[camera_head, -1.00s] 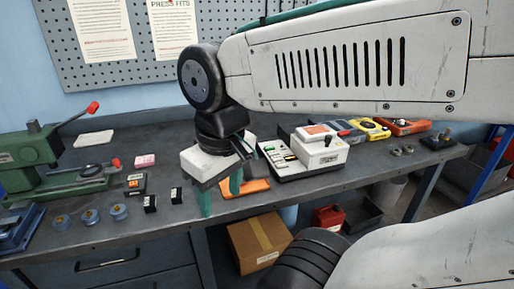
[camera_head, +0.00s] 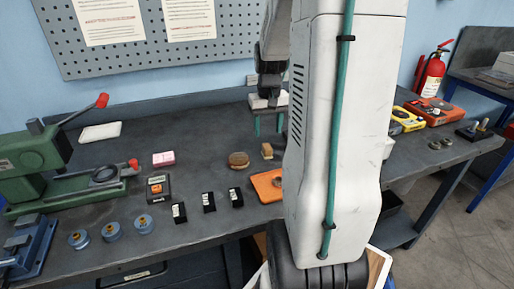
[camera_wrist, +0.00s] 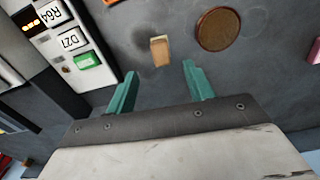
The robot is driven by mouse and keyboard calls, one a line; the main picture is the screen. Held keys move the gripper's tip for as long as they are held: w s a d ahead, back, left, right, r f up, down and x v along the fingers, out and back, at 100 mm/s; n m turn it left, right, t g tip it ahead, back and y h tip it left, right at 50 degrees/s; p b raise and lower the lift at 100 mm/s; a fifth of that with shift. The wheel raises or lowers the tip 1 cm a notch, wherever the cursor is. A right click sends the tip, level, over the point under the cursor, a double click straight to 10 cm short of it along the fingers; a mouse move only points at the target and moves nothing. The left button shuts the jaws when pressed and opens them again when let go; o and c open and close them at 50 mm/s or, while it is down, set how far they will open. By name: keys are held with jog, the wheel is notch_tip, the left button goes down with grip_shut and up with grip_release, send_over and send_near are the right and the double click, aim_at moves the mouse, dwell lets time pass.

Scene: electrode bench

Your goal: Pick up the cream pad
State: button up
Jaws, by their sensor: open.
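The cream pad appears to be the small tan-cream block (camera_head: 267,151) on the grey bench, right of a round brown disc (camera_head: 238,160). In the wrist view the block (camera_wrist: 160,51) lies ahead of my fingertips, roughly centred between them, and the disc (camera_wrist: 217,30) is to its right. My gripper (camera_head: 269,133) points down with its two teal fingers apart and empty, above and behind the block in the head view. The open fingers also show in the wrist view (camera_wrist: 159,70). Nothing touches the block.
An orange case (camera_head: 267,185) lies in front of the block, partly hidden by my arm. Several small black blocks (camera_head: 209,202) stand front left. A pink box (camera_head: 163,158) and a green press (camera_head: 60,170) are further left. A labelled device (camera_wrist: 75,45) is at left in the wrist view.

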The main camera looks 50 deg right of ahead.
aim_at(267, 147)
jog(key=shift+d+f, duration=0.2)
jog(key=shift+f, duration=0.25)
jog(key=f, duration=0.7)
jog(key=shift+s+a, duration=0.1)
jog(key=shift+a, duration=0.3)
jog(key=c, duration=1.1)
